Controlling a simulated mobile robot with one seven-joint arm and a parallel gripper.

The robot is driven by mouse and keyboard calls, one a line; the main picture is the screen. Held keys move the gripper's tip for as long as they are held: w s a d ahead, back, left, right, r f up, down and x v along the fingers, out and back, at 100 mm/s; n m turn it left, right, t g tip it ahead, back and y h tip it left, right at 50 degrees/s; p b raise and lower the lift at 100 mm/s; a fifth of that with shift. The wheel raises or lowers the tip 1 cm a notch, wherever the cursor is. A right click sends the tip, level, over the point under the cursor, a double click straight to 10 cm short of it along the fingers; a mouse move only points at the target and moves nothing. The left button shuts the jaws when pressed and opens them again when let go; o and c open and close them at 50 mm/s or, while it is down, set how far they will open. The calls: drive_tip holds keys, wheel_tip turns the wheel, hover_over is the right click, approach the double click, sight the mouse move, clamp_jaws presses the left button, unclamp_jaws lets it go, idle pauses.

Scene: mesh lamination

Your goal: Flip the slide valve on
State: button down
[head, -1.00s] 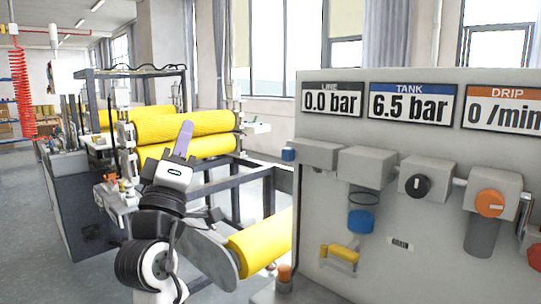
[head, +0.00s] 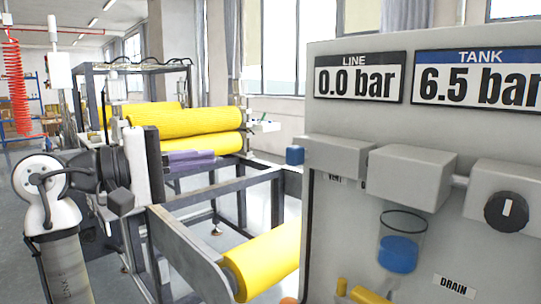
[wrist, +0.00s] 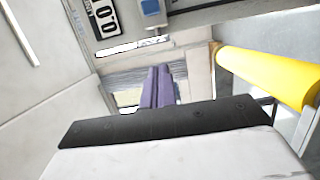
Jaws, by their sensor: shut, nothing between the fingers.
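A grey valve block (head: 338,155) sits at the left end of the panel's row of fittings, with a blue end piece (head: 294,155) sticking out to its left. I cannot tell for sure that this is the slide valve. In the wrist view a blue piece (wrist: 150,8) shows at the top edge, beyond the fingers. My gripper (head: 212,157) has purple fingers, held together and pointing right toward the blue piece, with a clear gap between. The fingers also show shut and empty in the wrist view (wrist: 160,70).
The grey panel (head: 330,240) carries a LINE display (head: 360,80) reading 0.0 bar and a TANK display (head: 475,78) reading 6.5 bar. A blue-filled bowl (head: 400,252) and a black knob (head: 507,211) are farther right. Yellow rollers (head: 185,130) and a metal frame (head: 240,185) stand behind my arm.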

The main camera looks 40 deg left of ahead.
sight(327, 158)
drive_tip(key=shift+s+d, duration=0.1)
drive_tip(key=w+d+p, duration=0.2)
drive_tip(key=w+d, duration=0.5)
drive_tip(key=w, duration=0.2)
drive_tip(key=shift+w, duration=0.15)
drive_tip(key=shift+d, duration=0.1)
idle(0.4)
drive_tip(key=d, duration=0.6)
drive_tip(key=shift+s+d, duration=0.25)
drive_tip(key=shift+a, duration=0.1)
